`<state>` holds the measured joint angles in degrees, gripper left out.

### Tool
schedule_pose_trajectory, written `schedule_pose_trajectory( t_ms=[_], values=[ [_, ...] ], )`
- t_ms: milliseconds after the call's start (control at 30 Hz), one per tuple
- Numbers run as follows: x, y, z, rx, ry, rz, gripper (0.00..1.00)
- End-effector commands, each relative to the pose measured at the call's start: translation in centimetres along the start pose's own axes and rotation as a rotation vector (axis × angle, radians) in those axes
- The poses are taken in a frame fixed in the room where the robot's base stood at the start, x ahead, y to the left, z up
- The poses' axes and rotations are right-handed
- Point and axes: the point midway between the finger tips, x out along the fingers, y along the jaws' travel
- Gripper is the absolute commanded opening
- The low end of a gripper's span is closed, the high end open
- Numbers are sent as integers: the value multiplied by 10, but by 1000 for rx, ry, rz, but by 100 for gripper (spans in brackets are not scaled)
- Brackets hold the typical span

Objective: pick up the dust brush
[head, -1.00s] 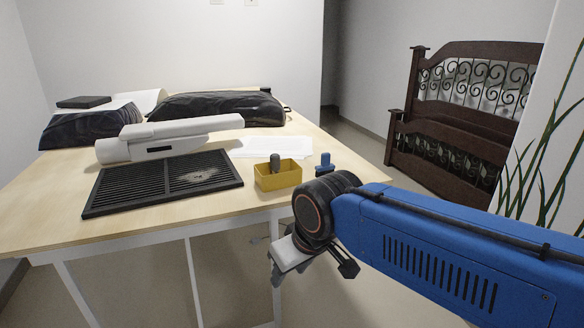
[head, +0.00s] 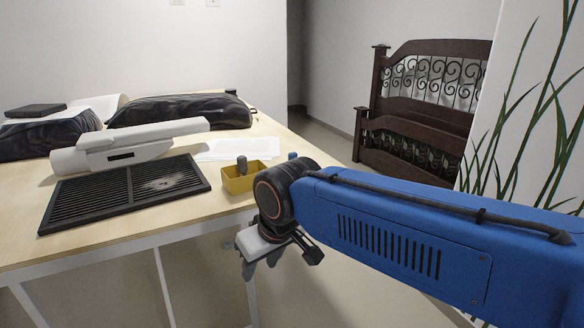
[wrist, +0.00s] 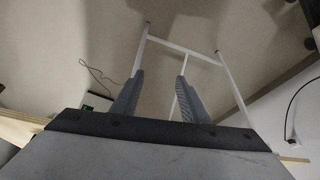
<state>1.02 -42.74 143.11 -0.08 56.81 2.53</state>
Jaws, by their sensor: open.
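No thing is clearly recognisable as the dust brush. A dark grey upright handle or knob (head: 242,163) sticks up from a small yellow box (head: 240,182) near the table's right edge; its lower end is hidden in the box. A small blue object (head: 292,156) beside the box is mostly hidden behind my arm. My gripper (head: 262,268) hangs below and in front of the table's right edge, apart from both. In the wrist view my gripper (wrist: 160,76) shows two spread fingers with nothing between them, only floor and table frame behind.
The wooden table (head: 150,222) holds a black slatted grille (head: 95,197) with a dusty patch, a white device (head: 130,146), papers (head: 235,149) and dark covered bundles (head: 180,110). A dark wooden bedstead (head: 415,120) stands at the back right. A plant-patterned panel (head: 520,110) is at right.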

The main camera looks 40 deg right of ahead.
Motion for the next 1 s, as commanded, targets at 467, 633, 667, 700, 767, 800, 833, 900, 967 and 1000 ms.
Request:
schedule_pose_trajectory(
  t_ms=[467,633,667,700,767,800,833,900,967,1000],
  values=[
    [-72,67,-147,642,-128,107,41],
    [-91,104,-196,885,-167,154,41],
    [-94,112,-204,928,-173,163,41],
    [-97,122,-214,984,-182,175,41],
    [-102,137,-230,1070,-194,194,41],
    [-105,148,-239,1127,-203,207,41],
    [-108,157,-246,1169,-207,216,41],
    [-112,177,-262,1268,-222,240,41],
    [-116,195,-274,1354,-233,261,41],
    [-118,207,-281,1409,-240,274,41]
  ],
)
